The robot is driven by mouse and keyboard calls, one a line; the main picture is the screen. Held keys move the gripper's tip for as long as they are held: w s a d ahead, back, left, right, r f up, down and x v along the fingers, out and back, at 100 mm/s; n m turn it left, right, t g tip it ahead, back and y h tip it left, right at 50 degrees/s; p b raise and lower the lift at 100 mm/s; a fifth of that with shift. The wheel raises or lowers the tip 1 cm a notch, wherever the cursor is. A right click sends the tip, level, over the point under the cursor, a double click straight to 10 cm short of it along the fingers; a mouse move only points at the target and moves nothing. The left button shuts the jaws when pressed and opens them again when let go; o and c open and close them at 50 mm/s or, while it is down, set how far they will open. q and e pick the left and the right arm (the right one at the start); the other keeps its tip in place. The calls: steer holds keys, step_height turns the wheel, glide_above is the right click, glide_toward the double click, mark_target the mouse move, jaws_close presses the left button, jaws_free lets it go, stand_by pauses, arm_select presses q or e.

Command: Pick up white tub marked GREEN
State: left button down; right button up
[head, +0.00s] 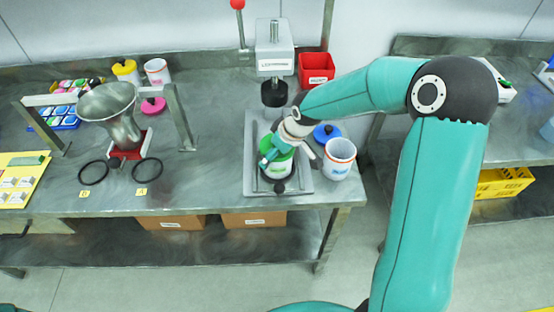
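The white tub with a green label (277,170) stands upright on the grey tray under the press, with green showing at its top. My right gripper (284,152) is over its top right side and hides part of the rim. The fingers are small and overlap the tub, so I cannot tell whether they grip it. My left gripper is not in view.
A white tub with an orange rim (339,159) stands close on the right, with a blue lid (327,131) behind it. The press (274,62) rises behind the tray. A funnel (112,110) on a stand is at left. The front middle is mostly clear.

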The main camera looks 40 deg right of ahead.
steer(key=shift+c, duration=0.2)
steer(key=c, duration=0.7)
steer(key=shift+r, duration=0.15)
